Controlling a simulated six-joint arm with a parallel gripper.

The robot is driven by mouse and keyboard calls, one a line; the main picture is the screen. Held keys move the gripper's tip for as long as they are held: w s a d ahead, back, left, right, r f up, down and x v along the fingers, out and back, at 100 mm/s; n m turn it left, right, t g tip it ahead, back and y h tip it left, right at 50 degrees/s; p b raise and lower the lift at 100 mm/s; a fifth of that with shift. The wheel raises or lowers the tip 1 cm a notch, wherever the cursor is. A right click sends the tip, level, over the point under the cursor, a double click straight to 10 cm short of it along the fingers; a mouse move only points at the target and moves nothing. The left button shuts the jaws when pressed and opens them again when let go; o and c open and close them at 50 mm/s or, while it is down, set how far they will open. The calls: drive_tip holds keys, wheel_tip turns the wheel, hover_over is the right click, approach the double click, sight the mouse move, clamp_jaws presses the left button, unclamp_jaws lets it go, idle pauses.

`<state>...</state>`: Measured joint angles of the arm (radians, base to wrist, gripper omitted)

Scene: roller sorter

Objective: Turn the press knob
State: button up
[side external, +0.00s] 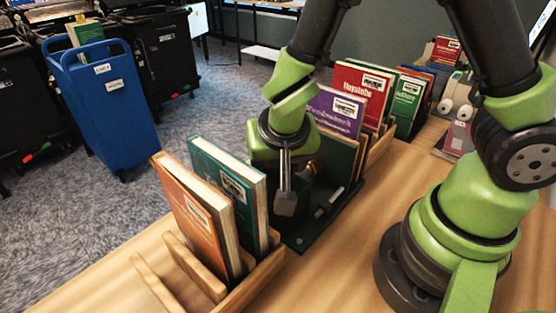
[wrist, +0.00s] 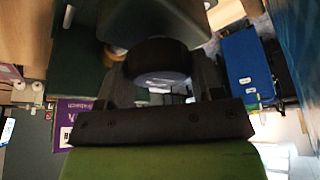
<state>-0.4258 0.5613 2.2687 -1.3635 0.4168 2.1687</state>
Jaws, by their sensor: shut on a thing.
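The press (side external: 303,240) is a dark green frame standing on the wooden table between the book racks. Its knob (wrist: 160,60) is a dark round piece in the wrist view, between my two fingers. My gripper (wrist: 163,85) is shut on the knob, one finger on each side. There the knob is mostly hidden by my gripper and wrist. I cannot tell from these frames how far the knob is turned.
An orange book (side external: 190,215) and a teal book (side external: 232,190) stand in a wooden rack (side external: 160,283) in front. A purple book (side external: 335,110) and a red book (side external: 365,90) stand close behind the press. A blue cart (side external: 105,110) is on the carpet.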

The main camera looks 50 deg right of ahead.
drive_tip(key=shift+n, duration=0.3)
drive_tip(key=n+y, duration=0.1)
drive_tip(key=n, duration=0.1)
drive_tip(key=shift+d+n+t, duration=0.1)
drive_tip(key=shift+n+t, duration=0.2)
drive_tip(key=shift+n, duration=0.1)
drive_tip(key=shift+n+y, duration=0.9)
drive_tip(key=shift+n, duration=1.1)
drive_tip(key=o, duration=0.9)
